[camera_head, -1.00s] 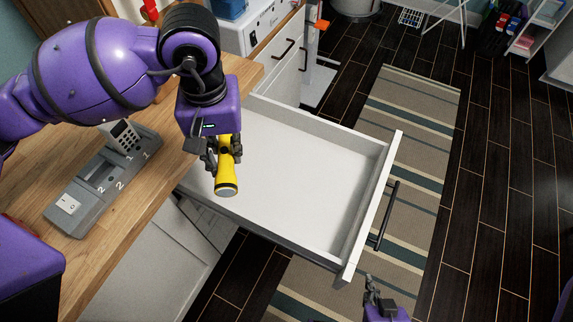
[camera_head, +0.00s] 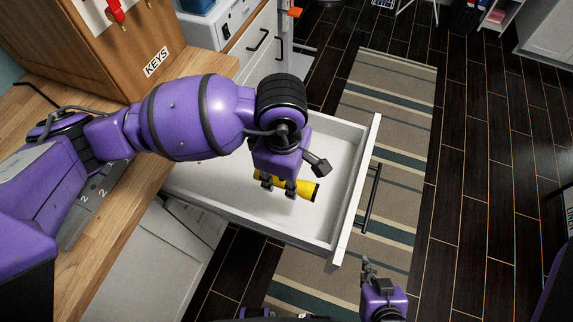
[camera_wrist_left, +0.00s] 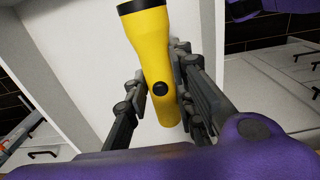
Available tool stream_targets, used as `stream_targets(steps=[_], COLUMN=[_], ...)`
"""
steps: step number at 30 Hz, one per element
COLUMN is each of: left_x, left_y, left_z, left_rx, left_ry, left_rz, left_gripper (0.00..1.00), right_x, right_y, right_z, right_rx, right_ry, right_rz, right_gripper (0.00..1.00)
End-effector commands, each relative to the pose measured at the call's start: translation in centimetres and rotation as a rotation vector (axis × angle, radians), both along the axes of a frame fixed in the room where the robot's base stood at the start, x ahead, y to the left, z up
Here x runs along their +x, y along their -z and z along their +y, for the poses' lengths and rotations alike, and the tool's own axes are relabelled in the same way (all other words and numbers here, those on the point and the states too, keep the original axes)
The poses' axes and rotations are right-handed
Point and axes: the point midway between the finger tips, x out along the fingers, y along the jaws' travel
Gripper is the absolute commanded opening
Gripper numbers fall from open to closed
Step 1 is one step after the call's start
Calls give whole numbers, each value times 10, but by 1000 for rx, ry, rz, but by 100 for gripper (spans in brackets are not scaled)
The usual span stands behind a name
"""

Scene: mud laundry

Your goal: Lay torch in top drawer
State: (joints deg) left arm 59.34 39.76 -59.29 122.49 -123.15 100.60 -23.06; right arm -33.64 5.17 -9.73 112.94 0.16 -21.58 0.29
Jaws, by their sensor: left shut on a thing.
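The yellow torch (camera_head: 303,188) with a black end is held by my left gripper (camera_head: 278,186), over the inside of the open top drawer (camera_head: 215,192). In the left wrist view, the torch (camera_wrist_left: 154,62) lies between the two fingers of my left gripper (camera_wrist_left: 152,100), its black end pointing away. The white drawer floor shows behind it; I cannot tell whether the torch touches it. My arm hides part of the drawer's back. My right gripper (camera_head: 368,272) is at the bottom, in front of the drawer; its fingers are too unclear to tell open from shut.
The drawer's front panel with a black handle (camera_head: 371,198) stands out over a striped rug (camera_head: 395,120). A wooden counter (camera_head: 110,245) is at left, with a wooden KEYS cabinet (camera_head: 130,45) on it. The dark floor at right is clear.

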Motion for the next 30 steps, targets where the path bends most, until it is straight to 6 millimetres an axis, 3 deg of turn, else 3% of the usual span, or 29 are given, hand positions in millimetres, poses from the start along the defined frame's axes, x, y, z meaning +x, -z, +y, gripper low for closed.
stream_targets(steps=[4,7,12,19,25,30], left_x=[37,51,70,80,80,81], left_y=[16,40,62,74,102,104], left_z=[-8,-11,-15,-18,-18,-18], left_rx=[1,1,1,-1,-1,-1], left_ry=[-4,-1,0,1,2,3], left_rz=[-1,3,2,0,1,-2], left_gripper=[0,0,0,0,0,0], right_x=[1,-1,-2,-2,-2,-2], right_y=[-1,2,4,4,5,4], right_z=[1,1,3,4,1,-1], right_rx=[1,3,7,8,4,0], right_ry=[1,2,8,11,11,8], right_rz=[-2,3,6,3,3,2], right_gripper=[0,0,0,0,0,0])
